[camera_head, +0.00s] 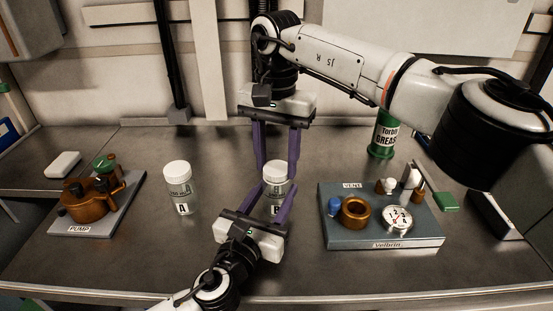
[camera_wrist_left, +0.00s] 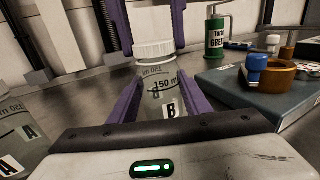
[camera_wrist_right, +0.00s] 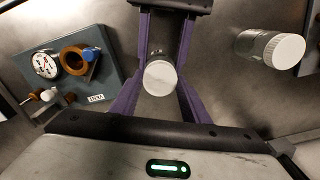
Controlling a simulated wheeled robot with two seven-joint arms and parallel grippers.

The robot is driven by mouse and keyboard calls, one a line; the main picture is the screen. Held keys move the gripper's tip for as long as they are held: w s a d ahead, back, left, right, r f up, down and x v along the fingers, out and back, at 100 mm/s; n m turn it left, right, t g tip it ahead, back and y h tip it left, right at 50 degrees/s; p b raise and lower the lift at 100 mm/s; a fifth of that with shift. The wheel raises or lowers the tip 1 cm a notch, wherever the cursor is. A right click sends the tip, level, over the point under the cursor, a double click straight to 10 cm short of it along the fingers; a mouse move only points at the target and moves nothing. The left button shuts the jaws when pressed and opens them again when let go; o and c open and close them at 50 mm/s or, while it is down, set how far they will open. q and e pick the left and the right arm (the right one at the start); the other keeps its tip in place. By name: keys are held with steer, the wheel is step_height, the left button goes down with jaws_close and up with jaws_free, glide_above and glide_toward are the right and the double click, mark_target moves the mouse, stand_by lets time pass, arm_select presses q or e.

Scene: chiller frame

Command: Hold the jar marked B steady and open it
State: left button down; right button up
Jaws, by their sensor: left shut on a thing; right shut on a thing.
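Jar B (camera_head: 275,208) is a clear jar with a white ribbed lid (camera_head: 274,168) and a "B" label; it stands upright on the bench. My left gripper (camera_head: 272,192) comes from the front and is shut on the jar's body, one purple finger on each side, as the left wrist view shows on the jar (camera_wrist_left: 158,92). My right gripper (camera_head: 277,170) reaches down from above and is shut on the lid (camera_wrist_left: 153,49). The lid sits on the jar's neck; the right wrist view shows its top (camera_wrist_right: 160,78). Whether it has turned cannot be told.
Jar A (camera_head: 181,190), a lidded look-alike, stands to the left. A pump (camera_head: 95,200) on a plate is further left. A blue-grey vent plate (camera_head: 380,232) with fittings and a gauge stands close on the right. A green grease can (camera_head: 383,135) is behind it. The front bench is mostly clear.

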mark_target(276, 168)
steer(key=shift+r, duration=0.1)
stand_by(0.6)
steer(key=shift+r, duration=1)
steer(key=shift+r, duration=2)
arm_select(q)
steer(key=c, duration=0.9)
jaws_free()
